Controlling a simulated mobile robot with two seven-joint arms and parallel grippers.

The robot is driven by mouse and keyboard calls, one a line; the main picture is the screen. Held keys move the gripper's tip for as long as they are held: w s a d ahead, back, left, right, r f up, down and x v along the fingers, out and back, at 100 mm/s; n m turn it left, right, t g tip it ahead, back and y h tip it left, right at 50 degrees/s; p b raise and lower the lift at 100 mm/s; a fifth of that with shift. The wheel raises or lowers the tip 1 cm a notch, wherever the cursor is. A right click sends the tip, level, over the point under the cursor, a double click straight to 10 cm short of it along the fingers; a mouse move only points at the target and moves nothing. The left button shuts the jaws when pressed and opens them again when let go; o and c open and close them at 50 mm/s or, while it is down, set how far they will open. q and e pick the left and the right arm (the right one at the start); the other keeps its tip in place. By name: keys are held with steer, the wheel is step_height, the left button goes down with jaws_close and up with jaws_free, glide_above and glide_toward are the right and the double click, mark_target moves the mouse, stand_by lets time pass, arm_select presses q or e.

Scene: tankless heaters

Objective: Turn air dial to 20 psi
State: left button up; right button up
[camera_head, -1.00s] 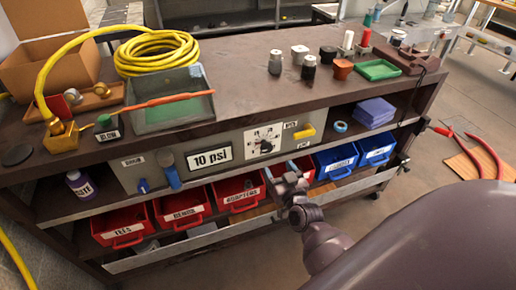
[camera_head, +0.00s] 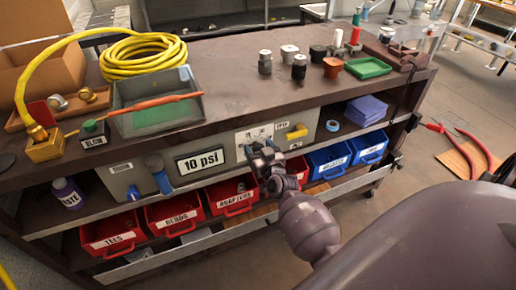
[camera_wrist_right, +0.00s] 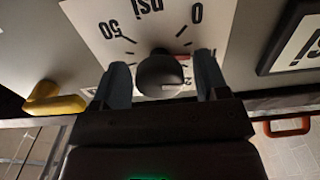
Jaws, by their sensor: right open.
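The air dial is a black round knob (camera_wrist_right: 160,78) with a pale pointer mark, on a white scale plate (camera_wrist_right: 100,20) that appears upside down in the wrist view. The plate also shows on the grey panel in the head view (camera_head: 246,137). My right gripper (camera_wrist_right: 162,64) is open, with one blue-grey finger on each side of the knob and small gaps visible. In the head view my right gripper (camera_head: 261,152) covers most of the knob. A sign reading "10 psi" (camera_head: 200,160) is left of the plate. My left gripper is not in view.
A yellow handle (camera_head: 297,132) sits close to the right of the dial, and a blue-handled valve (camera_head: 158,172) is farther left. Red bins (camera_head: 173,214) and blue bins (camera_head: 329,160) stand below. A yellow hose (camera_head: 150,57) lies on the bench top (camera_head: 235,88).

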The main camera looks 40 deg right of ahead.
steer(key=shift+w, duration=0.1)
steer(key=shift+c, duration=0.6)
steer(key=c, duration=0.7)
steer(key=shift+c, duration=0.2)
